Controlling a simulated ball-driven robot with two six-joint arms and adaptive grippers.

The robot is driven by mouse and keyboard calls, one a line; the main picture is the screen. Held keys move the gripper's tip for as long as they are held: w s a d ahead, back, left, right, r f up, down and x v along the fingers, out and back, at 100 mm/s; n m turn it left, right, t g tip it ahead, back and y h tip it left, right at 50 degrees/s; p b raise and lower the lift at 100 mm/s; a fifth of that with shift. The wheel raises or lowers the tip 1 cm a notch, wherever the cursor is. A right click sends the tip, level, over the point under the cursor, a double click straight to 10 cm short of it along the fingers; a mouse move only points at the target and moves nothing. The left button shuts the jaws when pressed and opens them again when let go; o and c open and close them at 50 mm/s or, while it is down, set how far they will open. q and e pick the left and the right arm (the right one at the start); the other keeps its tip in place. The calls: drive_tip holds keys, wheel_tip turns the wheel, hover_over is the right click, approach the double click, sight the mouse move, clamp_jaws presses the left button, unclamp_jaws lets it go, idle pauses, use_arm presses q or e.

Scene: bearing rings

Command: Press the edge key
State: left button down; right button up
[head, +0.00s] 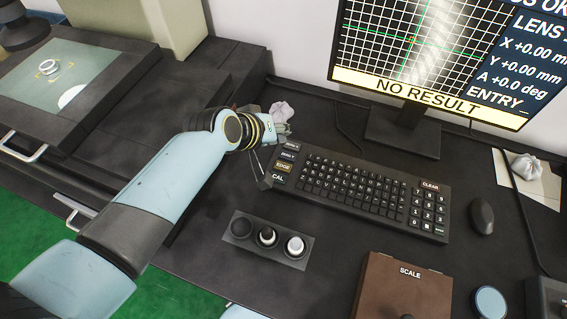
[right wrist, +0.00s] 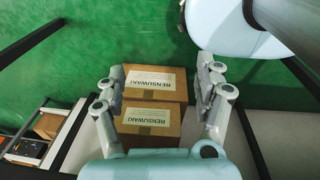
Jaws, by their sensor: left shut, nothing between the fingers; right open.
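The edge key (head: 283,167) is a key with yellowish lettering in the left column of the black keyboard (head: 350,190), below two zero keys and above the CAL key (head: 278,178). My right gripper (right wrist: 160,68) is open and shows only in the right wrist view, away from the keyboard.
The monitor (head: 420,60) reads "NO RESULT" and "ENTRY". A panel with knobs (head: 251,247), a brown SCALE box (head: 385,290) and a mouse (head: 482,215) surround the keyboard. A ring (head: 50,67) lies on the stage at left. Cardboard boxes (right wrist: 153,97) show below my right gripper.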

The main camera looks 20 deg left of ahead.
use_arm(q)
drive_tip(key=b, duration=0.8)
hover_over(281, 165)
wheel_tip(281, 165, down, 8)
drive_tip(key=shift+f, duration=0.1)
drive_tip(key=shift+a+f, duration=0.1)
drive_tip(key=shift+f, duration=0.25)
use_arm(e)
wheel_tip(281, 165, down, 9)
drive_tip(key=w, duration=0.1)
drive_tip(key=shift+r, duration=0.2)
use_arm(q)
drive_tip(key=shift+f+b, duration=0.4)
use_arm(e)
drive_tip(key=shift+f, duration=0.15)
use_arm(q)
drive_tip(key=shift+f, duration=0.3)
use_arm(e)
drive_tip(key=shift+f, duration=0.2)
idle(0.4)
use_arm(q)
drive_tip(key=shift+r+p, duration=0.7)
drive_tip(key=shift+r, duration=0.05)
use_arm(e)
drive_tip(key=shift+w+r, duration=0.1)
drive_tip(key=shift+r, duration=0.75)
